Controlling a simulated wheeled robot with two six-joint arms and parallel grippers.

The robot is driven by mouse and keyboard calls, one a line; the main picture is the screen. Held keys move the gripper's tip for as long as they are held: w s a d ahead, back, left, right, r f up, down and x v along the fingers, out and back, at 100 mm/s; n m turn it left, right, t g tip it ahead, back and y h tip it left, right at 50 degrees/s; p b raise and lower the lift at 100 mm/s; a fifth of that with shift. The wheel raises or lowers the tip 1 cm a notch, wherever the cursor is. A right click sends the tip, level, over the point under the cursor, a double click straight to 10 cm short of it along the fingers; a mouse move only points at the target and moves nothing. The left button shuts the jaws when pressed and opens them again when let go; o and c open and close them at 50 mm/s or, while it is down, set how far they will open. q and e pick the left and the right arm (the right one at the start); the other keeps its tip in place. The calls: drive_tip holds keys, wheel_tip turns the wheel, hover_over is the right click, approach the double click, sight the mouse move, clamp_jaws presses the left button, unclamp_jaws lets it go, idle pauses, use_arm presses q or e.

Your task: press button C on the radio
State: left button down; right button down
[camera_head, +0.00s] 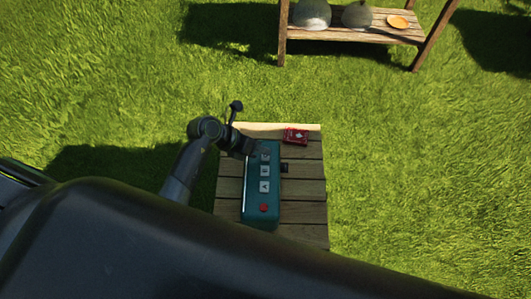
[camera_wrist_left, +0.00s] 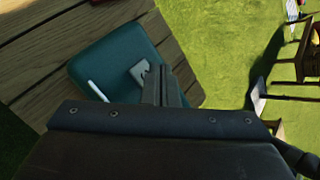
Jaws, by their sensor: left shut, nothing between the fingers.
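The teal radio (camera_head: 261,192) lies on the wooden table with a column of pale lettered buttons and a red button (camera_head: 263,208) at its near end. The pale button at the far end (camera_head: 265,156) is closest to my left gripper (camera_head: 254,151); its letter is not clearly readable. In the left wrist view the radio (camera_wrist_left: 118,52) lies under my shut, empty left gripper (camera_wrist_left: 160,72). The fingertips are over or against a pale button (camera_wrist_left: 139,72), which they partly cover; I cannot tell whether they touch it. My right gripper is not in view.
The small slatted table (camera_head: 312,208) stands on grass. A red box (camera_head: 296,136) lies at its far edge, and a small dark object (camera_head: 285,168) is right of the radio. A wooden shelf (camera_head: 350,32) with rounded grey objects and an orange plate (camera_head: 398,21) stands farther back.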

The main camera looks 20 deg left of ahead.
sight(262, 156)
use_arm(q)
drive_tip(key=shift+r, duration=0.1)
wheel_tip(262, 156, up, 5)
drive_tip(key=p, duration=0.5)
idle(0.3)
idle(0.4)
